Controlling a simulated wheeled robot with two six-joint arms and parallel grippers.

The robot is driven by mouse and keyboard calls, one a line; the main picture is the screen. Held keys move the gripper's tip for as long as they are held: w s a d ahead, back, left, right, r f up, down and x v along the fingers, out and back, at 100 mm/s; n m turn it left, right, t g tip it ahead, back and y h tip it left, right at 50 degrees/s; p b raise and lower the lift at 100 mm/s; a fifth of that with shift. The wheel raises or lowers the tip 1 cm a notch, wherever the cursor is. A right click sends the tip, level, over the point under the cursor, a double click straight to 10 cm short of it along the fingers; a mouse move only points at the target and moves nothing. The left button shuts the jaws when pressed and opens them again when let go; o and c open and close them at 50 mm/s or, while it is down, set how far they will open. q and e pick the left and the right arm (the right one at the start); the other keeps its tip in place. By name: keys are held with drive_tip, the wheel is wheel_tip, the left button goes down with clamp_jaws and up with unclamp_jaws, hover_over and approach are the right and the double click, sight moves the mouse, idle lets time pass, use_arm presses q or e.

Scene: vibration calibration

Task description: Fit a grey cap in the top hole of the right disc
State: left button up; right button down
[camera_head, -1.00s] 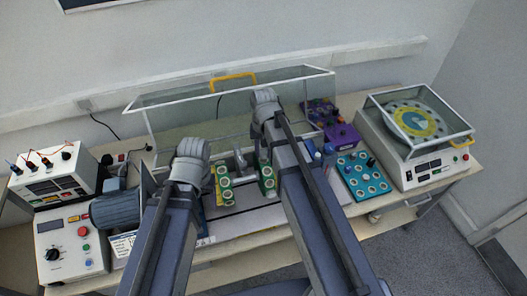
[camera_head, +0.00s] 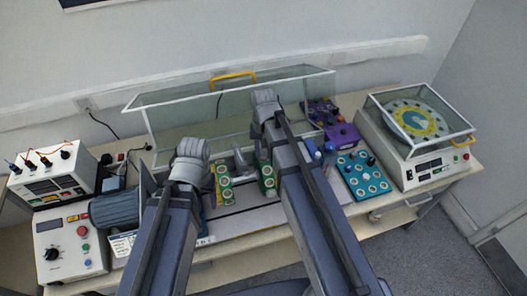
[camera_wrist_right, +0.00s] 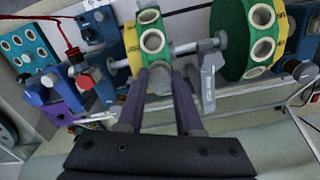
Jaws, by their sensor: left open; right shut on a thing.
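The right disc (camera_head: 267,178), green with a yellow rim band and pale-ringed holes, sits on the bench rig, partly hidden by my right arm in the head view. In the right wrist view the right disc (camera_wrist_right: 152,42) is just beyond my fingertips. My right gripper (camera_wrist_right: 160,88) is shut on a small grey cap (camera_wrist_right: 160,80) close to the disc's edge; I cannot tell whether the cap is in a hole. In the head view my right gripper (camera_head: 264,104) hides its own fingertips. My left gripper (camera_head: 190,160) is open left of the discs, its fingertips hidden.
The left disc (camera_head: 224,184) is beside the right one, with a grey bracket (camera_wrist_right: 208,82) between them. A teal holed tray (camera_head: 352,182) and a purple box (camera_head: 342,135) lie to the right. A raised clear cover (camera_head: 180,125) stands behind; a motor (camera_head: 115,210) is left.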

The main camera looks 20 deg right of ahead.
drive_tip(key=shift+f+b, duration=0.9)
drive_tip(key=shift+f, duration=0.05)
idle(0.4)
drive_tip(key=shift+c, duration=2.4)
unclamp_jaws()
wheel_tip(320, 180, up, 8)
drive_tip(key=p, duration=0.8)
drive_tip(key=shift+f, duration=0.1)
